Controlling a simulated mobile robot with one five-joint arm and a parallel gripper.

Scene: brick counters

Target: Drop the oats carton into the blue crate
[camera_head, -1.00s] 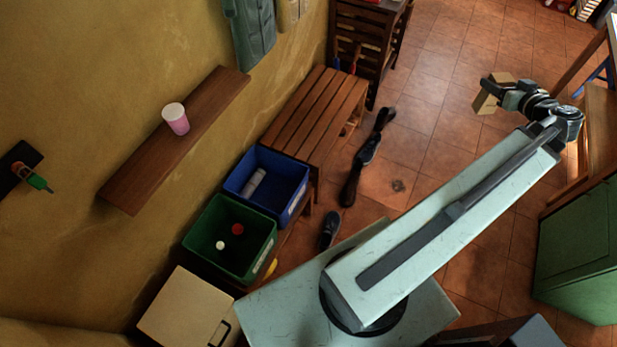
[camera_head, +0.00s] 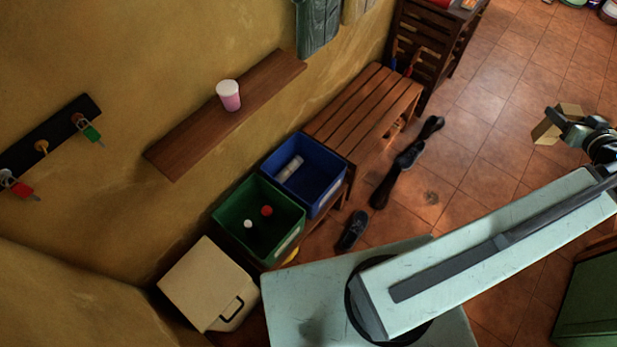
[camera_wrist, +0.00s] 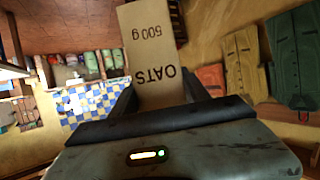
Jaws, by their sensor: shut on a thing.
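The oats carton is a tan box marked "OATS 500 g", and it fills the top middle of the wrist view (camera_wrist: 152,50). My gripper (camera_head: 560,122) is shut on the carton (camera_head: 546,130) at the right of the head view, held up over the tiled floor. The blue crate (camera_head: 333,193) stands left of centre in the head view, by the wall. A pale cylinder lies inside it. My gripper is well to the right of the crate and apart from it.
A green crate (camera_head: 220,211) with a red and a white item adjoins the blue one. A slatted bench (camera_head: 365,110) stands behind it. A wall shelf (camera_head: 190,140) bears a pink cup (camera_head: 229,95). Dark shoes (camera_head: 352,230) lie on the floor. A cream box (camera_head: 196,285) stands near left.

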